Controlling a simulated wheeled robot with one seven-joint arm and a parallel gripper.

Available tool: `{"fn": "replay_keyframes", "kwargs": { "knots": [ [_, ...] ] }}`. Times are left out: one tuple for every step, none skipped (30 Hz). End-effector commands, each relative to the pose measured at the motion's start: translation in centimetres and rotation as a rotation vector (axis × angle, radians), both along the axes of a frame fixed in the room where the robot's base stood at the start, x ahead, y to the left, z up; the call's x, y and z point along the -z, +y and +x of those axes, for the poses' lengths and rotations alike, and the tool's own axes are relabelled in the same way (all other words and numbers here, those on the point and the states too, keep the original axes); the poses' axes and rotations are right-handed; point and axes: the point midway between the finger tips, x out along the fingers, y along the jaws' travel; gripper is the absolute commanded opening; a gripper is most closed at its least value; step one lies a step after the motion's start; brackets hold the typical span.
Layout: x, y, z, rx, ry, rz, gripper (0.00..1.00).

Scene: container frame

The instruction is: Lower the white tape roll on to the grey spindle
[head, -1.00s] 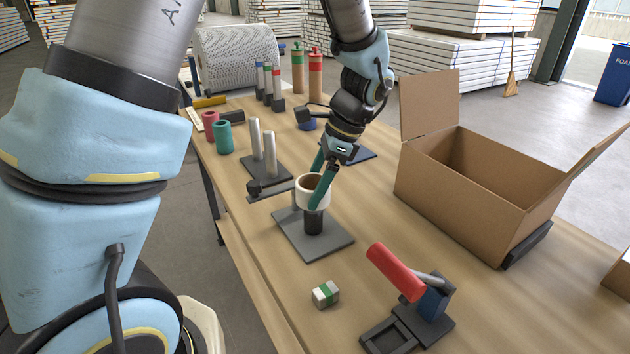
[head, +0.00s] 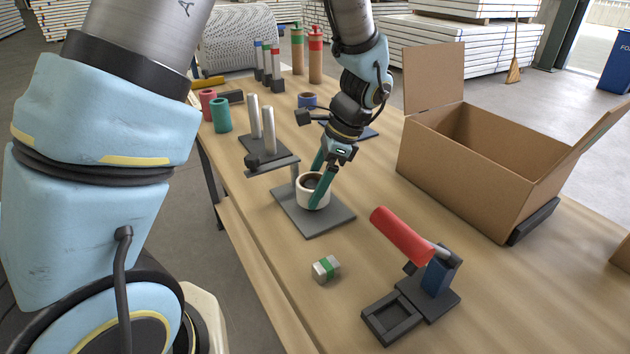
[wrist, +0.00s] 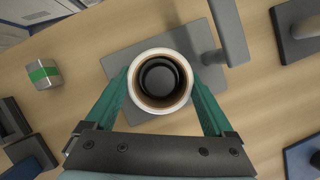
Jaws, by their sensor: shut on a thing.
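The white tape roll (head: 313,200) is upright and low over the grey base plate (head: 322,226) in the head view. My gripper (head: 320,190) is shut on it, one teal finger on each side. In the wrist view the roll (wrist: 160,105) sits between my fingers (wrist: 160,98). The dark grey spindle (wrist: 160,76) shows inside the roll's bore, so the roll is around it. The roll's lower edge is at or close to the plate; I cannot tell whether it touches.
A grey arm on a post (head: 272,166) stands close beside the roll. A two-post stand (head: 262,145) is behind it. An open cardboard box (head: 500,180) stands at right.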

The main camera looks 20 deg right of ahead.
Motion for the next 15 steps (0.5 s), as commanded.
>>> {"fn": "replay_keyframes", "kwargs": {
  "knots": [
    [0.29,0.01,0.00,0.000,0.000,0.000,0.32],
    [0.36,0.01,0.00,0.000,0.000,0.000,0.32],
    [0.44,0.01,0.00,0.000,0.000,0.000,0.32],
    [0.48,0.01,0.00,0.000,0.000,0.000,0.32],
    [0.52,0.01,0.00,0.000,0.000,0.000,0.32],
    [0.54,0.01,0.00,0.000,0.000,0.000,0.32],
    [0.55,0.01,0.00,0.000,0.000,0.000,0.32],
    [0.55,0.00,0.00,0.000,0.000,0.000,0.32],
    [0.55,0.00,0.00,0.000,0.000,0.000,0.32],
    [0.55,0.01,0.00,0.000,0.000,0.000,0.32],
    [0.54,0.01,0.00,0.000,0.000,0.000,0.32],
    [0.54,0.01,0.00,0.000,0.000,0.000,0.32],
    [0.54,0.01,0.00,0.000,0.000,0.000,0.32],
    [0.53,0.00,0.00,0.000,0.000,0.000,0.32],
    [0.53,0.00,0.00,0.000,0.000,0.000,0.89]
  ]
}}
